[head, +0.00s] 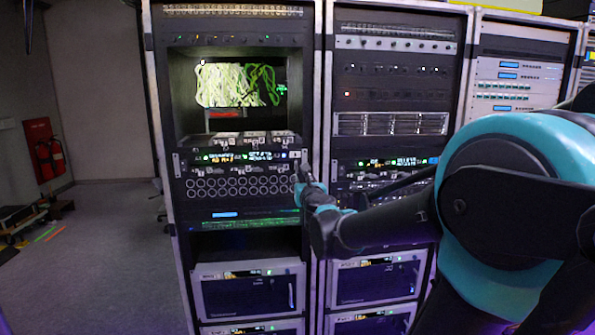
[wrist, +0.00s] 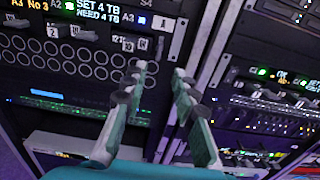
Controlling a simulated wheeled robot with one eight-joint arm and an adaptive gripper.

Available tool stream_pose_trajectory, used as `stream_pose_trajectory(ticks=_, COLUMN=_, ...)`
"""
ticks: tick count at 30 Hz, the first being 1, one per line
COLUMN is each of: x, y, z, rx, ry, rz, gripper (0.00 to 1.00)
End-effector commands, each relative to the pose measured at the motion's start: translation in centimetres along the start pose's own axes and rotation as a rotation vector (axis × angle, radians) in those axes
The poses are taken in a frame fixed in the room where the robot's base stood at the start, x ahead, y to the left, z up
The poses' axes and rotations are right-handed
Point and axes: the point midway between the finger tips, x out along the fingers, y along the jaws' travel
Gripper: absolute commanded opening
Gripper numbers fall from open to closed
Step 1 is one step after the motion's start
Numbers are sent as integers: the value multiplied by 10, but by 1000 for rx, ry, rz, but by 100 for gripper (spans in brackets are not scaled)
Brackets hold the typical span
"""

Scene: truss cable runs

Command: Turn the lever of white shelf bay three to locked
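My gripper (wrist: 160,70) is open and empty. Its two fingers are apart in front of the right edge of a rack panel, with the dark rack edge showing between them. In the head view my gripper (head: 301,182) is small and at the right side of the left rack. Lit displays (wrist: 98,11) read "SET 4 TB" and "NEED 4 TB". I cannot tell which part is the lever of bay three, or its position.
A middle rack (head: 395,95) stands right of the left rack (head: 222,120), with pale posts between them. My arm covers the lower right. Open floor (head: 110,240) lies at left, and a red extinguisher (head: 48,158) is by the wall.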

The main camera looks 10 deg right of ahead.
Motion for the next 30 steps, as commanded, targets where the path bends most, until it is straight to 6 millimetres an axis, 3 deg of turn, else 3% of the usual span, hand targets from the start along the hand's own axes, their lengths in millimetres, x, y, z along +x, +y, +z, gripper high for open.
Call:
stream_pose_trajectory(ticks=19, x=97, y=0, z=0, rx=-1, ry=0, rz=0, gripper=28)
stream_pose_trajectory(ticks=30, x=120, y=0, z=0, rx=-1, ry=0, rz=1, gripper=28)
